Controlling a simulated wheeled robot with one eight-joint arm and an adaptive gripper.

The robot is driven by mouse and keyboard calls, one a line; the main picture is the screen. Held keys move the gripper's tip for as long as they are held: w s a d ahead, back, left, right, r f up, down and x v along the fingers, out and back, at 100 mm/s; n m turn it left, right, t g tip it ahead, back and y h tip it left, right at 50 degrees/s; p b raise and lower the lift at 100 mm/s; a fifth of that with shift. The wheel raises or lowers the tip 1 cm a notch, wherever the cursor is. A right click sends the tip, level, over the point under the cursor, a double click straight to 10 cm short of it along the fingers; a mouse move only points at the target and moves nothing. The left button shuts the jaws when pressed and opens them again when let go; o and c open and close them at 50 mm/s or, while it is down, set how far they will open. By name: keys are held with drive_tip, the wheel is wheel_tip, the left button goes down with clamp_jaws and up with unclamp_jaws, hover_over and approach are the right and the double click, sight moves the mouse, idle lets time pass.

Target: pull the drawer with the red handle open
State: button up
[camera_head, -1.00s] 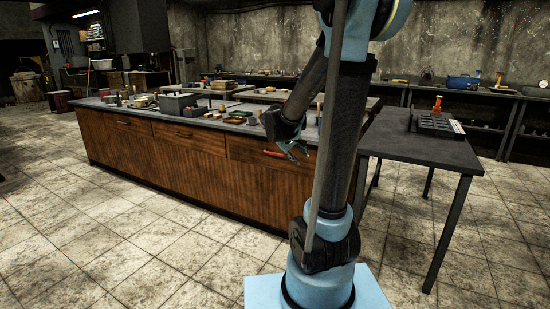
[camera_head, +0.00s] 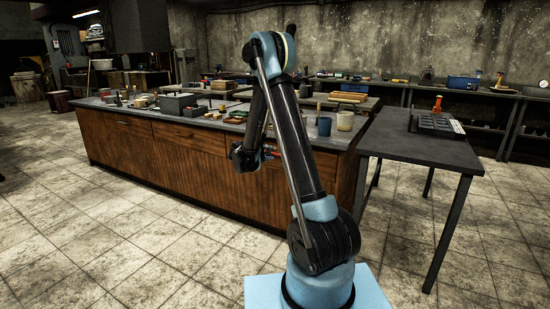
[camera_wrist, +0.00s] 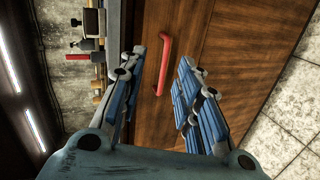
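The red handle (camera_wrist: 163,64) is a bar on the brown wooden drawer front (camera_wrist: 190,25) in the wrist view. My gripper (camera_wrist: 162,58) is open, with one finger to each side of the handle in the picture. The fingers do not close on it; whether the tips reach past it I cannot tell. In the head view my gripper (camera_head: 268,152) is at the right part of the wooden workbench (camera_head: 180,160). My arm hides most of the handle and drawer there, and no gap at the drawer is visible.
The bench top carries a grey box (camera_head: 178,104), a blue cup (camera_head: 324,126), a pale pot (camera_head: 345,120) and several small items. A dark side table (camera_head: 420,148) stands to the right. The tiled floor (camera_head: 120,240) in front of the bench is clear.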

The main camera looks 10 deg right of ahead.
sight(276, 154)
drive_tip(key=w+a+f+n+t, duration=0.2)
drive_tip(key=w+a+f, duration=0.2)
drive_tip(key=f, duration=0.1)
drive_tip(key=x, duration=1.7)
drive_tip(key=shift+s+d+r, duration=0.1)
drive_tip(key=shift+s+d, duration=0.1)
drive_tip(key=shift+d, duration=0.1)
clamp_jaws()
